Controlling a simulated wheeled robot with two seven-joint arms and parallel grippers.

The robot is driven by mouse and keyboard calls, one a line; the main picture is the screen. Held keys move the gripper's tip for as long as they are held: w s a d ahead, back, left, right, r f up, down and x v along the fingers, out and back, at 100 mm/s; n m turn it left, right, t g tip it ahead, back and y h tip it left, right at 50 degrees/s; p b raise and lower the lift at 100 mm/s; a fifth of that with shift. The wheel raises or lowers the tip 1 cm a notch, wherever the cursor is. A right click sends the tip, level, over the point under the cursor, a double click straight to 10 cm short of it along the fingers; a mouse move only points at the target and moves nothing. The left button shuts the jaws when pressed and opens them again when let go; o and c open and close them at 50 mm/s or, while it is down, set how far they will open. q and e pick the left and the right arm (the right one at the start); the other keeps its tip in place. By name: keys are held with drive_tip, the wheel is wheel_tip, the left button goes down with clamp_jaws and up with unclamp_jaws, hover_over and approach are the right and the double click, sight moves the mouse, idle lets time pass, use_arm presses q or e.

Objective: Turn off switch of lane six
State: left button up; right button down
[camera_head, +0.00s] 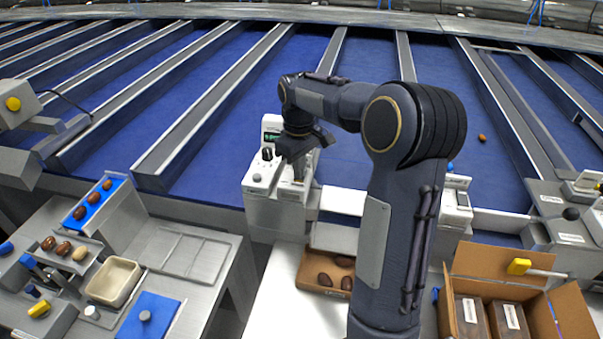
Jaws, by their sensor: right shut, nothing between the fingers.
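A white control box (262,189) stands at the near end of the blue lanes. It carries a black knob (267,153), a grey round button (257,177) and a small green-lit display (271,137). My right gripper (299,176) points down just right of the knob, over the right part of the box. Its fingers are shut with nothing between them. Whether the fingertips touch the box is hard to tell, and the gripper and wrist hide part of it. No lane number is readable. My left gripper is out of view.
Grey dividers (222,98) separate the blue lanes. Another white unit (457,203) stands right of my forearm. Below are a carton with dates (312,288), an open carton with packs (470,262), and a left bench (190,256) with dates and a beige tray (114,281).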

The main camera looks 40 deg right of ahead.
drive_tip(key=shift+f, duration=0.25)
drive_tip(key=shift+s, duration=0.1)
wheel_tip(320, 180, up, 3)
drive_tip(key=shift+f+p, duration=0.15)
drive_tip(key=shift+p, duration=1)
drive_tip(key=shift+r+p, duration=0.3)
drive_tip(key=shift+r, duration=1.9)
